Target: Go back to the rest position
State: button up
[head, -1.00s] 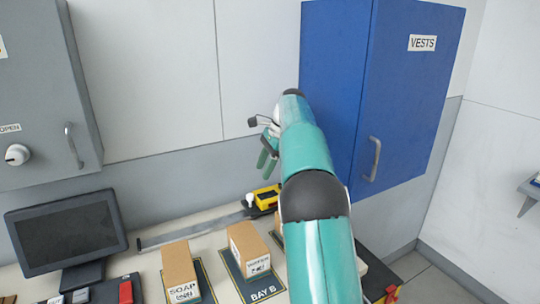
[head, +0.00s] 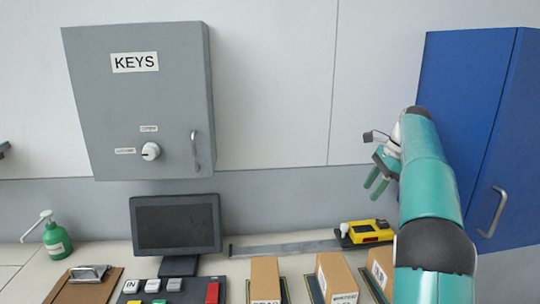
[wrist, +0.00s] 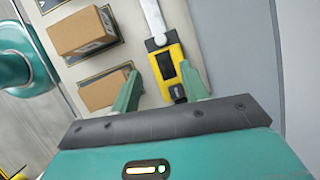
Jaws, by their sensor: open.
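My gripper (head: 377,184) is up in front of the wall, left of the blue cabinet (head: 468,110), above the right part of the counter. In the wrist view its two green fingers (wrist: 162,92) are apart with nothing held between them. Below them the wrist view shows the counter with a yellow caliper-like tool (wrist: 168,70) and cardboard boxes (wrist: 84,34). The fingers look clear of these things. My arm hides part of the blue cabinet and the counter's right end in the head view.
A grey KEYS cabinet (head: 140,100) hangs on the wall. On the counter stand a dark monitor (head: 176,224), a green pump bottle (head: 56,240), a clipboard (head: 88,284), a button panel (head: 160,290) and several boxes (head: 335,275). The yellow tool (head: 366,232) lies behind the boxes. Wall space between the cabinets is free.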

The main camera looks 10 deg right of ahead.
jog(key=s+a+r+n+t+h, duration=0.1)
jog(key=s+a+r+n, duration=0.1)
jog(key=s+a+n, duration=0.35)
jog(key=s+a+r+n+t+h, duration=0.1)
jog(key=s+a+r+n, duration=0.2)
jog(key=s+a, duration=0.5)
jog(key=s+a+f+n, duration=0.2)
jog(key=s+f+n, duration=0.1)
jog(key=s, duration=0.4)
jog(key=s+a+f+n+t+h, duration=0.1)
jog(key=s+a+f+n, duration=0.2)
jog(key=s, duration=0.4)
jog(key=s+a+f+n+t+h, duration=0.1)
jog(key=s+a+f+n, duration=0.2)
jog(key=s+f+n, duration=0.2)
jog(key=s+f, duration=0.2)
jog(key=shift+s, duration=0.4)
